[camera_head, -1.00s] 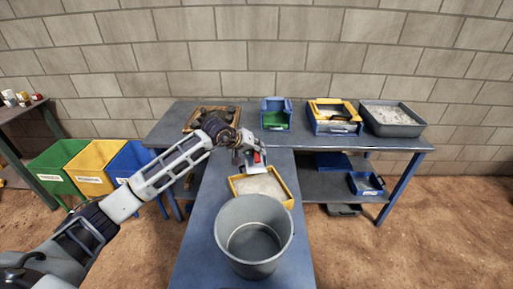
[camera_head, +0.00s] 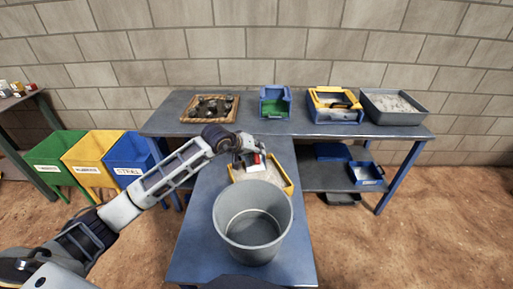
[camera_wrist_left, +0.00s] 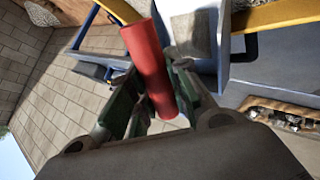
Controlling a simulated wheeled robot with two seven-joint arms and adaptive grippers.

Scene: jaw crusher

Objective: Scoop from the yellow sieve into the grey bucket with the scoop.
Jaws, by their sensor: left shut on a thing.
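The yellow sieve (camera_head: 289,187) lies on the near table and holds pale grey material. The empty-looking grey bucket (camera_head: 253,240) stands upright just in front of it, hiding part of its near side. My left gripper (camera_head: 252,160) is over the far part of the sieve, shut on the red handle of the scoop (camera_head: 257,158). In the left wrist view the red handle of the scoop (camera_wrist_left: 146,55) lies between the fingers of my left gripper (camera_wrist_left: 155,105). I cannot tell whether the scoop touches the material. My right gripper is not in view.
On the back table are a wooden tray of dark rocks (camera_head: 233,113), a blue box with green inside (camera_head: 276,113), a yellow-and-blue box (camera_head: 335,118) and a grey tray of pale material (camera_head: 396,118). Green, yellow and blue bins (camera_head: 128,155) stand left. The near table's left side is clear.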

